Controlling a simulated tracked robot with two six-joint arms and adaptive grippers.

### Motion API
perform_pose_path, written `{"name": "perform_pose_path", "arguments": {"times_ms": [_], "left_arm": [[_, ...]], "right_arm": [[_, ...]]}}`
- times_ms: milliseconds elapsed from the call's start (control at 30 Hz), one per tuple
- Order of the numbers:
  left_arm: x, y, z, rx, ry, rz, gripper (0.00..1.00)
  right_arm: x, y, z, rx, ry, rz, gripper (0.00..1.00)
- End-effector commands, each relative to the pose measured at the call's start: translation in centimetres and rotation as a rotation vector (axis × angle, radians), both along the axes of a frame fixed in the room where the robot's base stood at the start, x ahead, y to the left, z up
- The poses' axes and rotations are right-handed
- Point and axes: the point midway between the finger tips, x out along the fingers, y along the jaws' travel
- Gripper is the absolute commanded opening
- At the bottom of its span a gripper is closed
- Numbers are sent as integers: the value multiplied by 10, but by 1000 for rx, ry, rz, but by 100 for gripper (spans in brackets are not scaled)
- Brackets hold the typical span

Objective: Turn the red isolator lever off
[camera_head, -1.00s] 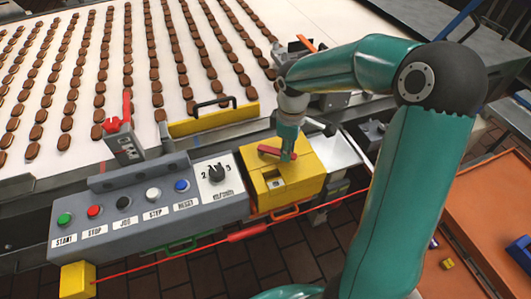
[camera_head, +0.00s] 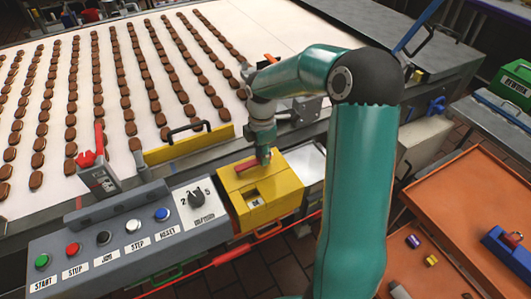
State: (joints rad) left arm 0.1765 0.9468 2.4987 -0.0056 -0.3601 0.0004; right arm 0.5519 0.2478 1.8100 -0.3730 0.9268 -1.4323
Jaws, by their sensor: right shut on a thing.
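The red isolator lever (camera_head: 246,165) lies on top of the yellow isolator box (camera_head: 286,196), at the right end of the grey control panel. My right gripper (camera_head: 263,158) comes down from above and is shut on the right end of the red lever. The gripper hides that end of the lever. A small dark window with a label shows on the box in front of the lever. My left gripper is not in the head view.
The grey control panel (camera_head: 108,262) carries several buttons and a rotary selector (camera_head: 196,199). A yellow guard (camera_head: 188,144) with a black handle and a conveyor with rows of brown biscuits lie behind. A red cord (camera_head: 230,255) runs along the front. An orange tray (camera_head: 470,205) stands at the right.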

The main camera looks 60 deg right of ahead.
Motion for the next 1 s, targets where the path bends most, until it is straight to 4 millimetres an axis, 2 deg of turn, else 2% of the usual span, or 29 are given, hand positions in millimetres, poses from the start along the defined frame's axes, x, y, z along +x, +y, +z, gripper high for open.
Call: {"name": "perform_pose_path", "arguments": {"times_ms": [467,500,633,1000], "left_arm": [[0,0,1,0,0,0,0],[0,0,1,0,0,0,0],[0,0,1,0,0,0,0],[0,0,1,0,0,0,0]], "right_arm": [[-1,-2,0,-2,5,21,0],[-1,-2,0,-2,5,21,26],[-1,-2,0,-1,4,19,47],[0,-1,3,0,1,16,48]]}}
